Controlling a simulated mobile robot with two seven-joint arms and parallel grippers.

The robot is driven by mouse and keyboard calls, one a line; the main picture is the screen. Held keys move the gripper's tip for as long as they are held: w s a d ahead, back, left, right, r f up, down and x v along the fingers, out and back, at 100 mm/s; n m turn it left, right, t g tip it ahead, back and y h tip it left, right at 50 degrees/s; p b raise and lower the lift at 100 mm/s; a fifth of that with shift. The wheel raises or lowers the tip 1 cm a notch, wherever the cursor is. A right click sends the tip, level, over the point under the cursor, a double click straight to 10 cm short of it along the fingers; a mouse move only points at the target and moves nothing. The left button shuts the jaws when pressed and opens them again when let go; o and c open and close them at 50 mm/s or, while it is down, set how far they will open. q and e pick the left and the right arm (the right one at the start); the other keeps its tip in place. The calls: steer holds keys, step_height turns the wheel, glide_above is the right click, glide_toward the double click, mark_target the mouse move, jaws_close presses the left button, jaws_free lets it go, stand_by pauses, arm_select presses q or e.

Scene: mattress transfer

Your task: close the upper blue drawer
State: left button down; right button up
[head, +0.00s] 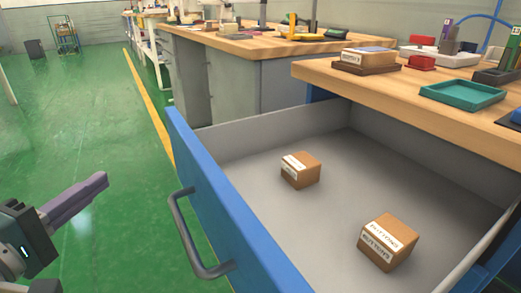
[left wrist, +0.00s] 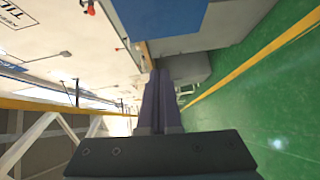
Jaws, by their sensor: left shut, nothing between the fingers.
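The upper blue drawer (head: 233,220) is pulled out in the head view, its blue front facing left and its grey inside showing. A dark grey bar handle (head: 187,238) sits on the front. Two small labelled cardboard boxes (head: 301,170) and (head: 388,241) lie in the drawer, apart from each other. My left gripper (head: 103,180) is shut and empty, left of the handle and apart from it, over the green floor. Its closed fingers also show in the left wrist view (left wrist: 160,90). My right gripper is not in view.
The wooden worktop (head: 420,95) above the drawer bears a teal tray (head: 462,94), a labelled box (head: 368,57) and a red container (head: 421,62). Another workbench (head: 250,45) stands behind. The green floor (head: 80,130) left of the drawer is clear, with a yellow line (head: 147,102).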

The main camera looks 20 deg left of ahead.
arm_select(q)
steer(key=w+d+b, duration=0.1)
steer(key=w+b, duration=0.3)
steer(key=w, duration=0.9)
steer(key=shift+n+t+b, duration=0.3)
steer(key=shift+n+b, duration=0.1)
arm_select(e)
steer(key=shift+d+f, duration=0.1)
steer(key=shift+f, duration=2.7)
arm_select(q)
steer(key=shift+d, duration=0.1)
